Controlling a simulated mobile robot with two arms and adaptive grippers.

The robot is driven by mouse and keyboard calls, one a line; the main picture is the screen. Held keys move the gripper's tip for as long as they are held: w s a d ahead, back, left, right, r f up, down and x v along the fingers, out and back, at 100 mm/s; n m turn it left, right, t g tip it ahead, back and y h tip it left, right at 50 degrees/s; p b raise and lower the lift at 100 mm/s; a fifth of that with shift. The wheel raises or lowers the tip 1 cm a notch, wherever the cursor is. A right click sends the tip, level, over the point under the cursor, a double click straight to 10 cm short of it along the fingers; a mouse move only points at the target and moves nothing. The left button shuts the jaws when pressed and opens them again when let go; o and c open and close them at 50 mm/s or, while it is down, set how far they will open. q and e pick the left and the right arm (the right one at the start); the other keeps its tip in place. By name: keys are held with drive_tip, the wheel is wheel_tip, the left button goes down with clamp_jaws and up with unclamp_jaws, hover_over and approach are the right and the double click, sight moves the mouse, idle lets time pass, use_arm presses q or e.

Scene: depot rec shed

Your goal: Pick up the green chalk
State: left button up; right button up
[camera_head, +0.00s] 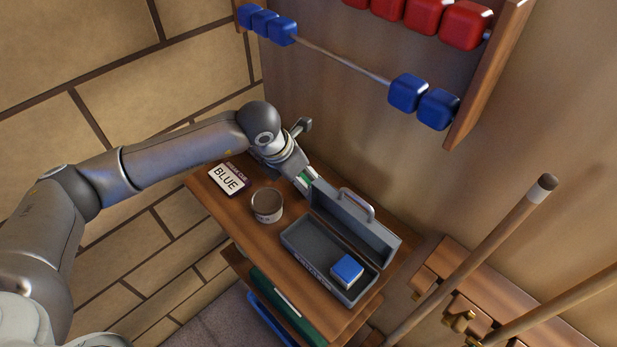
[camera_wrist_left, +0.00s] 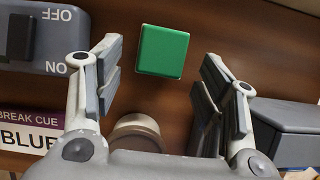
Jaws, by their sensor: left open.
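The green chalk (camera_wrist_left: 162,52) is a small cube on the wooden shelf top in the left wrist view. In the head view only a sliver of green (camera_head: 306,175) shows beside my left gripper (camera_head: 301,183), beyond the open toolbox (camera_head: 371,238). My left gripper (camera_wrist_left: 162,62) is open and empty. Its fingers stand apart to the left and right of the chalk, with a gap on each side; the chalk sits toward and past the fingertips. A blue chalk cube (camera_head: 347,270) lies inside the toolbox at its right end. My right gripper is not in view.
A round cup (camera_head: 267,206) and a "BREAK CUE BLUE" sign (camera_head: 229,179) stand on the shelf top (camera_head: 237,224). A grey OFF/ON switch box (camera_wrist_left: 58,38) is left of the chalk. The toolbox's grey side (camera_wrist_left: 288,132) is close right of the gripper. An abacus hangs above.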

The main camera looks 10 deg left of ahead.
use_arm(q)
drive_tip(key=shift+x, duration=1.35)
drive_tip(key=shift+r, duration=0.1)
drive_tip(key=c, duration=1.1)
drive_tip(key=shift+w+r, duration=0.1)
